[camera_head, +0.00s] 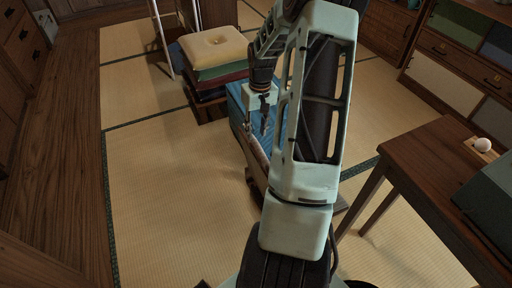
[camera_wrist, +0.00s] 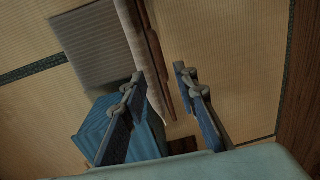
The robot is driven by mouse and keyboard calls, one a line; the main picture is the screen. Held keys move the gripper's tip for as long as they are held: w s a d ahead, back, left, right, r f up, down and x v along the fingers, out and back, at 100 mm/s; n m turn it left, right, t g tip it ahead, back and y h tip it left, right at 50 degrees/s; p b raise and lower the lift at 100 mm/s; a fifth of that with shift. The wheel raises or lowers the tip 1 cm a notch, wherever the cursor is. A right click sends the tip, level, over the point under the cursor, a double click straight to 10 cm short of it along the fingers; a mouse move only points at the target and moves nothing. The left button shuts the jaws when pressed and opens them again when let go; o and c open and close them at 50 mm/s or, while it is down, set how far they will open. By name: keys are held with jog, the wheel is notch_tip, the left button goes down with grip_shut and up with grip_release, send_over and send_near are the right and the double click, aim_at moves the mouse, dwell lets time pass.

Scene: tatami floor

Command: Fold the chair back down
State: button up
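The chair is a low one with a blue padded surface (camera_head: 236,98) and a brown wooden edge (camera_head: 258,156); my arm hides much of its right side. In the wrist view the brown edge (camera_wrist: 157,55) runs down between my fingers, and blue padding (camera_wrist: 150,138) shows below it on the left. The back appears raised, but its exact angle is unclear. My gripper (camera_head: 257,128) points down at the wooden edge. In the wrist view my gripper (camera_wrist: 160,75) is open, one finger on each side of the edge. I cannot tell whether either finger touches it.
A stack of cushions (camera_head: 214,48) stands behind the chair on the left. A wooden table (camera_head: 420,165) stands on the right with a white round object (camera_head: 482,145) on it. Cabinets line the back right. Tatami floor (camera_head: 165,190) is clear at the left and front.

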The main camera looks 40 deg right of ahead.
aim_at(255, 150)
jog(key=f, duration=0.2)
jog(key=f+b, duration=0.1)
jog(key=f, duration=0.2)
jog(key=f+b, duration=0.1)
jog(key=f, duration=0.2)
jog(key=shift+w+a+f, duration=0.1)
jog(key=shift+a, duration=0.15)
grip_shut()
